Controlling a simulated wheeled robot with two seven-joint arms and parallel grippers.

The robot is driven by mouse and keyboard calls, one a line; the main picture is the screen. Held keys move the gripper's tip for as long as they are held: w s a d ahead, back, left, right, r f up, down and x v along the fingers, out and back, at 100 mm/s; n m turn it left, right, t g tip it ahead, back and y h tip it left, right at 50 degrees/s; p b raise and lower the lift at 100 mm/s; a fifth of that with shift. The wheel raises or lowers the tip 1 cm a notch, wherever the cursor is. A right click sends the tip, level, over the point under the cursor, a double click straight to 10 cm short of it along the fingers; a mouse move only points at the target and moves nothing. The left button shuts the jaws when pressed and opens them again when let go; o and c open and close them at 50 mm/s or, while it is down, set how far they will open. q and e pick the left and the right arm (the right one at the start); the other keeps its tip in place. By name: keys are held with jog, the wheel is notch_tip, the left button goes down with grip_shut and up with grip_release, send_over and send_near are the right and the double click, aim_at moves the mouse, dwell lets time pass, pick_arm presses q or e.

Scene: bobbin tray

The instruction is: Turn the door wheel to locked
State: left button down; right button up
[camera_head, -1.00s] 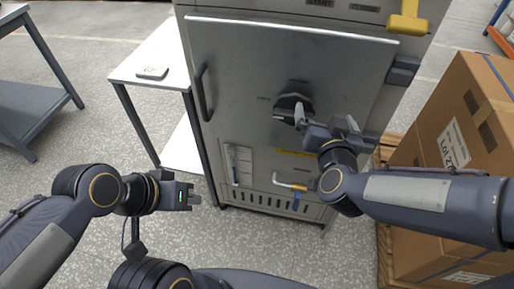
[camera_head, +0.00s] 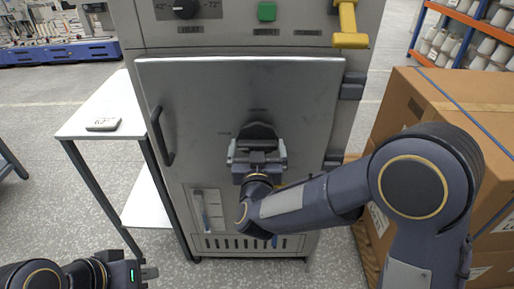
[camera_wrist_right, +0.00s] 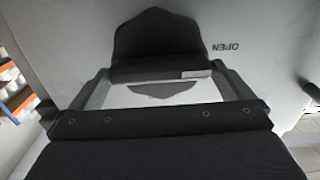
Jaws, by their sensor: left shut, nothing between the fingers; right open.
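The door wheel is a dark knob (camera_head: 258,131) on the grey cabinet door (camera_head: 210,95). My right gripper (camera_head: 257,147) is open in front of it, with a finger on either side of the knob's lower part. In the right wrist view the knob (camera_wrist_right: 158,40) has a raised bar with a small pale mark near its right end. The open right gripper (camera_wrist_right: 160,74) has its fingertips close to the bar's ends; contact cannot be told. An upside-down "OPEN" label (camera_wrist_right: 222,47) is beside the knob. My left gripper (camera_head: 148,272) is shut and empty at lower left, away from the door.
A vertical door handle (camera_head: 161,136) is on the door's left side. A yellow handle (camera_head: 348,28) hangs above the door at the right. Cardboard boxes (camera_head: 425,95) stand close on the right.

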jog(key=shift+c, duration=0.3)
jog(key=c, duration=0.6)
jog(key=shift+o, duration=0.2)
jog(key=shift+f+m+b, duration=0.15)
jog(key=shift+m+b, duration=0.55)
jog(key=shift+b, duration=0.3)
jog(key=m+b, duration=0.9)
jog(key=b, duration=0.1)
jog(key=shift+d+f+m, duration=0.2)
jog(key=shift+d+m, duration=0.05)
jog(key=shift+m, duration=0.15)
jog(key=shift+m+b, duration=2.75)
jog(key=shift+m, duration=0.65)
